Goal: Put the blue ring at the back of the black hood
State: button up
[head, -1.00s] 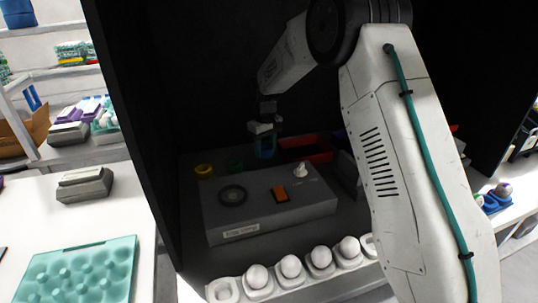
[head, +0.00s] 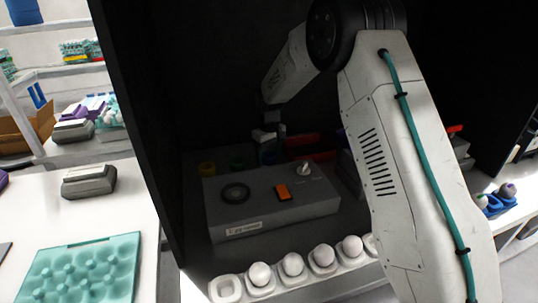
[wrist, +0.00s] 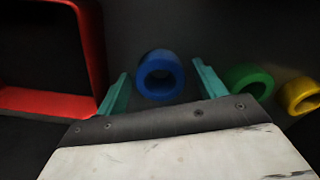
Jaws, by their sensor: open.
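The blue ring (wrist: 160,57) is on the dark floor inside the black hood (head: 135,110). In the wrist view it sits between the two teal fingers of my gripper (wrist: 160,72), with a gap on each side. My gripper (head: 268,148) is open and holds nothing. In the head view it is low at the back of the hood, behind the grey box, and the blue ring is dim and partly hidden there.
A green ring (wrist: 236,77) and a yellow ring (wrist: 286,96) lie to the right in the wrist view. A red tray (wrist: 96,45) is at left. A grey box (head: 270,211) with an orange switch stands in front, with a white egg tray (head: 226,291) before it.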

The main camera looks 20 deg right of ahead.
notch_tip(320, 180, up, 11)
jog(key=s+d+r+m, duration=0.1)
jog(key=s+r, duration=1)
jog(key=s+r+m, duration=0.1)
jog(key=s+r, duration=0.3)
jog(key=s, duration=0.9)
jog(key=s+f+m, duration=0.1)
jog(key=s+f, duration=0.1)
jog(key=s, duration=1)
jog(key=s+d+f+m+t, duration=0.1)
jog(key=s+f, duration=0.1)
jog(key=s, duration=1)
jog(key=shift+d+f+m, duration=0.25)
jog(key=shift+d+m, duration=0.05)
